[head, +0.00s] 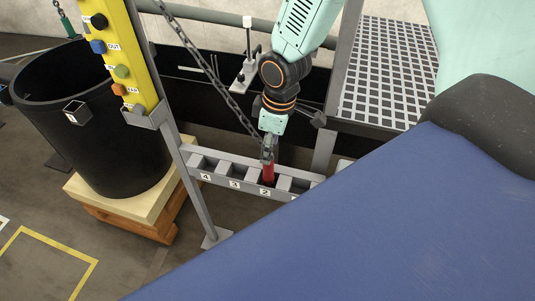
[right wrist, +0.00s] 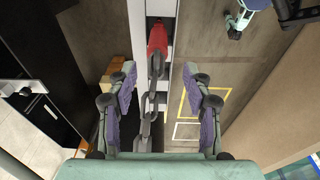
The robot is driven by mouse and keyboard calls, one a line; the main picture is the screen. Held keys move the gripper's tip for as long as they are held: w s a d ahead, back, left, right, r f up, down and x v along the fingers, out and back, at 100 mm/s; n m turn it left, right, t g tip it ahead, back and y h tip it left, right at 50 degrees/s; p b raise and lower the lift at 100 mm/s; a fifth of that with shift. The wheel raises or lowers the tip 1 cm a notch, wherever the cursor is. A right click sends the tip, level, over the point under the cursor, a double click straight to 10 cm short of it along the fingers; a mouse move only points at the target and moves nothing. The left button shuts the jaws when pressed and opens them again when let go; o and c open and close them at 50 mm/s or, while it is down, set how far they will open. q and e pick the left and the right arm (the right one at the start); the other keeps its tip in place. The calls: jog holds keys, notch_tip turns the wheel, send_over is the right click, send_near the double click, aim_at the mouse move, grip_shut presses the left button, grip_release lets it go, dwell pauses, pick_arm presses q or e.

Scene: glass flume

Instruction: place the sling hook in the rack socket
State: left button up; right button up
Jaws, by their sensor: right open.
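The sling hook is red (head: 268,171) and hangs on a grey chain (head: 215,85). In the head view it stands at the socket labelled 2 in the grey rack (head: 211,178), its lower part hidden by the rack's front bar. In the right wrist view the red hook (right wrist: 157,36) lies beyond the fingertips, between pale rack walls, with chain links (right wrist: 148,110) running back between the fingers. My right gripper (head: 268,146) is just above the hook; its fingers (right wrist: 165,88) are spread, with gaps on both sides of the chain. My left gripper does not show clearly.
A yellow control pendant (head: 125,55) with coloured buttons hangs at the rack's left post. A black tub (head: 90,120) stands on a pallet to the left. A grating platform (head: 385,75) is at upper right. A dark trough runs behind the rack. Yellow floor marking (head: 60,250) borders open floor.

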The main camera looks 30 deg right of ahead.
jog(key=shift+s+d+r, duration=0.1)
jog(key=shift+s+r, duration=0.05)
jog(key=shift+r, duration=1.55)
jog(key=shift+d+f, duration=0.1)
